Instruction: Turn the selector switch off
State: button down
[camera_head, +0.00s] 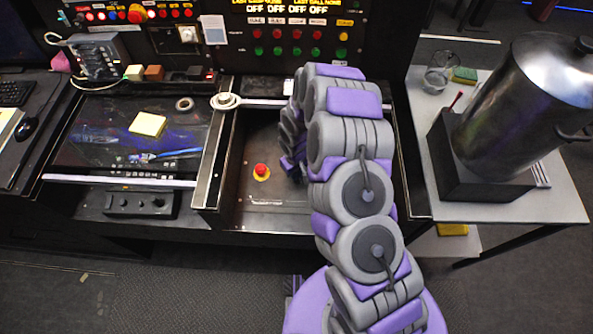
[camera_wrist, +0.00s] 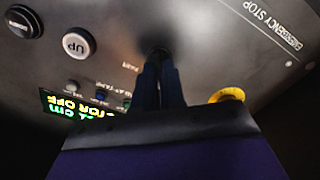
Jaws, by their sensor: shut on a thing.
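In the wrist view, my gripper (camera_wrist: 158,75) reaches up to the dark panel with its two fingers close together. The fingers are shut on a small dark knob, which I take to be the selector switch (camera_wrist: 157,51). Only its top edge shows above the fingertips, so its turned position cannot be read. A second black knob (camera_wrist: 23,20) sits at the upper left, apart from the gripper.
A round white UP button (camera_wrist: 78,43) and a lit display (camera_wrist: 72,105) lie left of my fingers. A yellow ring (camera_wrist: 227,95) is close on their right. A metal urn (camera_head: 525,105) stands right.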

jog(key=shift+a+n, duration=0.1)
jog(key=shift+n, duration=0.7)
jog(key=c, duration=1.2)
grip_release()
